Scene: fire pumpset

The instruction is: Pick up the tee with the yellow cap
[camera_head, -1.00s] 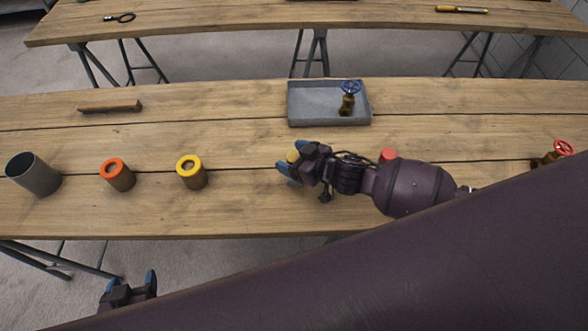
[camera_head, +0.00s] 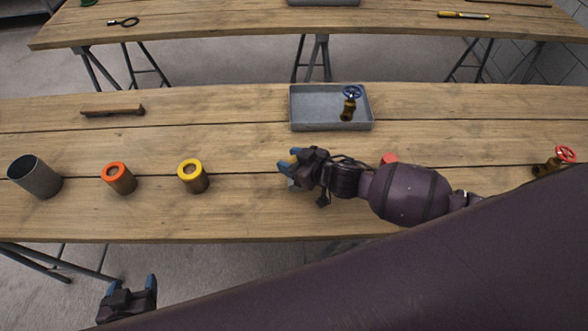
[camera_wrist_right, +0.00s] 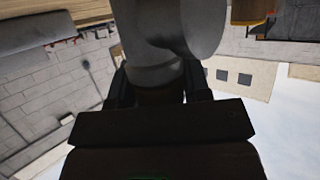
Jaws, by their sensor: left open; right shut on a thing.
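My right gripper (camera_head: 287,169) is over the front middle of the table, shut on a grey pipe piece. In the right wrist view this piece, which looks like the tee (camera_wrist_right: 160,45), shows a smooth grey body with a rounded branch between the fingers. My left gripper (camera_head: 128,287) is open and empty, low at the left, in front of the table edge.
A grey cup (camera_head: 35,178), an orange-ringed cylinder (camera_head: 119,179) and a yellow-ringed cylinder (camera_head: 193,177) stand at left. A tray (camera_head: 308,113) holds a blue-wheeled valve (camera_head: 350,102). A red-topped thing (camera_head: 390,158) is partly behind my right arm. A red-wheeled valve (camera_head: 555,162) is far right.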

